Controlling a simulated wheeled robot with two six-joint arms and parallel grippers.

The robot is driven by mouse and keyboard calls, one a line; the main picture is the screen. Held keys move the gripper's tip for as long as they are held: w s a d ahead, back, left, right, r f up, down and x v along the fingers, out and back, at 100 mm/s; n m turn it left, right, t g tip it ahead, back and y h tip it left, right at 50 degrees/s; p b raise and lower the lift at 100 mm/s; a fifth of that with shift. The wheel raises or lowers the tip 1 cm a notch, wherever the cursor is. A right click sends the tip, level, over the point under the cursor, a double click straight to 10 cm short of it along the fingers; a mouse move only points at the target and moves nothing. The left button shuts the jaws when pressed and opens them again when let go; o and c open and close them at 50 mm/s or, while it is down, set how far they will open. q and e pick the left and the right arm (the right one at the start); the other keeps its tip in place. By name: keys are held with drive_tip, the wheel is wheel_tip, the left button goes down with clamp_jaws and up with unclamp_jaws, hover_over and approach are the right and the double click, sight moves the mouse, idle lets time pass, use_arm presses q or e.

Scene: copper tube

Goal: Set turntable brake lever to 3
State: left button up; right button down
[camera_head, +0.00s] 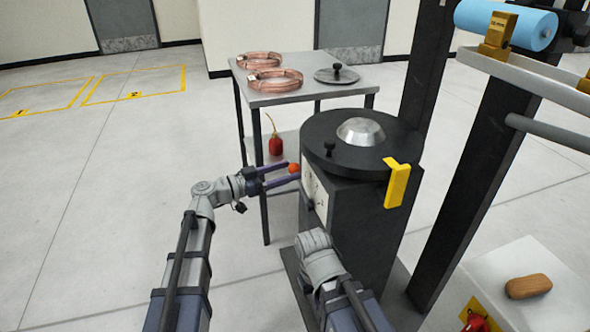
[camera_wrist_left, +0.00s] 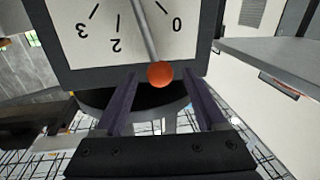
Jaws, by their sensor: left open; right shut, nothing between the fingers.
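The brake lever's orange knob (camera_head: 294,168) is at the front of the dark round turntable (camera_head: 322,133). In the left wrist view the knob (camera_wrist_left: 160,75) ends a thin grey rod over a white dial plate (camera_wrist_left: 90,50). The plate shows upside down with 3, 2 and 0. The rod lies between 2 and 0; no 1 is visible there. My left gripper (camera_head: 291,172) is open, one finger on each side of the knob, with gaps visible in the left wrist view (camera_wrist_left: 159,85). My right arm's wrist shows below the turntable, but its fingers are hidden.
A grey table (camera_head: 300,92) with copper coils (camera_head: 272,80) stands behind the turntable, with a red oil can (camera_head: 275,143) on its lower shelf. A yellow bracket (camera_head: 397,185) hangs at the turntable's right edge. A dark post stands to the right. Floor at left is clear.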

sight(295, 168)
use_arm(q)
drive_tip(key=shift+x, duration=1.65)
clamp_jaws()
